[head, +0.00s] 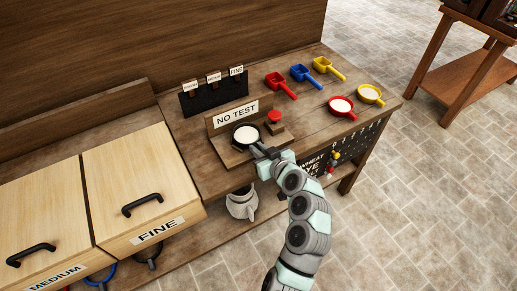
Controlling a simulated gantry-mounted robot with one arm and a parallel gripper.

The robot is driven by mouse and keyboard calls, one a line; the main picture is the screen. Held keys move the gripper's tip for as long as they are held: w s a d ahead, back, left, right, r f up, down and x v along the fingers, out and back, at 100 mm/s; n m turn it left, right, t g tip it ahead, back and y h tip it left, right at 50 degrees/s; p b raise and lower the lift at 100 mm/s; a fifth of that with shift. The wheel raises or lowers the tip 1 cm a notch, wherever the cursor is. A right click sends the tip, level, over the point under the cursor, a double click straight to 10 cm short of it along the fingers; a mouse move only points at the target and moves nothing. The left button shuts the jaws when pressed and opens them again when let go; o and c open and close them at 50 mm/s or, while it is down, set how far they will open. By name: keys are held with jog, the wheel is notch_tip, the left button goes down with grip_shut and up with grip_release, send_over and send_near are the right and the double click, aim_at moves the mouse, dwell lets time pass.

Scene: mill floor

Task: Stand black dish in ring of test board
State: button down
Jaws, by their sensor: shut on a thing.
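The black dish (247,134) holds a pale, flour-like powder and sits level over the test board (235,156), in front of the "NO TEST" sign (237,115). My gripper (262,151) is shut on the near side of the black dish. The ring of the board cannot be made out; the dish and my gripper cover that part. I cannot tell whether the dish touches the board or hangs just above it.
A red button (274,117) stands right of the dish. Red, blue and yellow scoops (300,75) lie behind. Wooden bins (140,185) stand at left.

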jog(key=c, duration=1.3)
grip_release()
jog(key=b+v, duration=0.1)
jog(key=v, duration=0.9)
jog(key=shift+s+d+b, duration=0.15)
jog(key=shift+s+b, duration=0.15)
jog(key=shift+s, duration=0.05)
jog(key=shift+w, duration=0.1)
